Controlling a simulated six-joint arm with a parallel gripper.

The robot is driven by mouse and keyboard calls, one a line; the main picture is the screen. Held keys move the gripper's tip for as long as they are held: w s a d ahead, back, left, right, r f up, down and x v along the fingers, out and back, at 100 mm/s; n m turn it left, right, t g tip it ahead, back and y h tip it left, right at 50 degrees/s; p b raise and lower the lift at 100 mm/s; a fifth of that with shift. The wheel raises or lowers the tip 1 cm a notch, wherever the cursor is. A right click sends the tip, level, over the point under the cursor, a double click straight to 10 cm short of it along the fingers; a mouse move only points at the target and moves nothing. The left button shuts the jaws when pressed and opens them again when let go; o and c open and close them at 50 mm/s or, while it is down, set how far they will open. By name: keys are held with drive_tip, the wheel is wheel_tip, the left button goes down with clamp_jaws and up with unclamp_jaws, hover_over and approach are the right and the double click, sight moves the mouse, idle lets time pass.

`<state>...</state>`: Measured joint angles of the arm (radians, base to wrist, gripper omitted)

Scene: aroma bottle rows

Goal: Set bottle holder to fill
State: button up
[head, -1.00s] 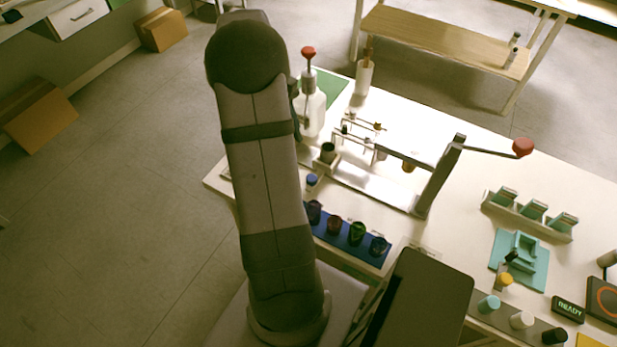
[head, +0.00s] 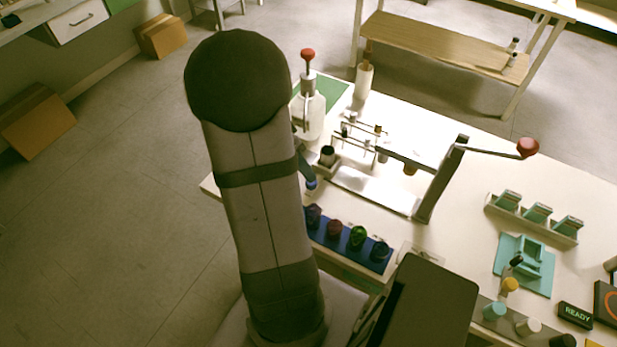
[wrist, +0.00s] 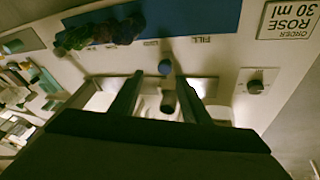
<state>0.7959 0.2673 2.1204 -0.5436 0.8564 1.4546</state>
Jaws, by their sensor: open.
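A round blue knob (wrist: 165,67) shows in the wrist view, just beyond and between my fingertips. My gripper (wrist: 160,76) is open, and no contact with the knob can be made out. A dark cylinder (wrist: 168,101) is between the fingers, nearer the camera. A FILL label (wrist: 201,41) reads upside down to the knob's upper right; a smaller label left of it is not readable. In the head view the blue knob (head: 311,184) is beside my arm, which hides most of the gripper. I cannot tell which part is the bottle holder itself.
A blue strip (head: 345,240) holds several dark coloured bottles in front of the knob. A lever press (head: 440,180) with a red-ended handle stands to the right. An order sign (wrist: 285,20) reads ROSE 30 ml.

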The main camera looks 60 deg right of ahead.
drive_tip(key=m, duration=0.5)
drive_tip(key=shift+w+d+m, duration=0.2)
drive_tip(key=shift+w+m, duration=0.1)
drive_tip(key=shift+w, duration=0.05)
drive_tip(key=shift+f, duration=0.1)
drive_tip(key=shift+p+x, duration=0.3)
drive_tip(key=shift+x, duration=3.35)
drive_tip(key=shift+c, duration=0.6)
clamp_jaws()
drive_tip(key=w+b, duration=0.3)
drive_tip(key=w, duration=0.4)
drive_tip(key=shift+w, duration=0.4)
